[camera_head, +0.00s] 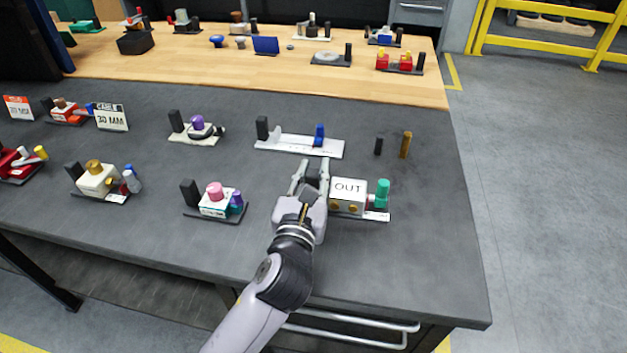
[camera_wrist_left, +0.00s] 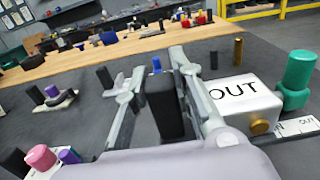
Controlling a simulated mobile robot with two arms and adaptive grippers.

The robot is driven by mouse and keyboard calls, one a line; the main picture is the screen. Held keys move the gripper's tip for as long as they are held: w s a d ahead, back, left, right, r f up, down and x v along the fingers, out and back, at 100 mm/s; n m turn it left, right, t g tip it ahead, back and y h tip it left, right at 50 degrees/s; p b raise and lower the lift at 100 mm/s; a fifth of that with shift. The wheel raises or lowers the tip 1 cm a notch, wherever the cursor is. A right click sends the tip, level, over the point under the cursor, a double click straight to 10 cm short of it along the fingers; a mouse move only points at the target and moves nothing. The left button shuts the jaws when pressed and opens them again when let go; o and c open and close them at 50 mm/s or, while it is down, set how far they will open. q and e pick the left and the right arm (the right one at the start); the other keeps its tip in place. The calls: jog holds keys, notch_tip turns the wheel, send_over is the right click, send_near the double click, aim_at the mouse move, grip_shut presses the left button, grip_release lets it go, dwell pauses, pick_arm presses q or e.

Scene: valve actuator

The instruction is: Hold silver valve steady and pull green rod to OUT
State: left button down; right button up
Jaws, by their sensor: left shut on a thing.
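The valve is a silver-white box marked OUT (camera_head: 347,188) with gold knobs on its front, on a dark base near the table's right front. It also shows in the wrist view (camera_wrist_left: 243,103). The green rod (camera_head: 382,191) stands upright at the box's right end; it is large in the wrist view (camera_wrist_left: 298,80). A white strip with lettering (camera_wrist_left: 297,127) lies below the rod. My left gripper (camera_head: 312,170) is left of the box, its fingers shut around an upright black post (camera_wrist_left: 164,106). The post's lower end is partly hidden by the gripper. My right gripper is not in view.
A white fixture with a blue piece (camera_head: 319,135) stands behind the gripper. A pink-topped fixture (camera_head: 215,200) stands to the left. A small black post (camera_head: 378,146) and a brown post (camera_head: 405,145) stand behind the valve. The dark tabletop (camera_head: 440,240) is clear at the right front.

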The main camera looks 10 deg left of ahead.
pick_arm(q)
jog(key=shift+f, duration=3.5)
jog(key=shift+s+f, duration=0.1)
jog(key=shift+f, duration=0.3)
jog(key=shift+f, duration=0.2)
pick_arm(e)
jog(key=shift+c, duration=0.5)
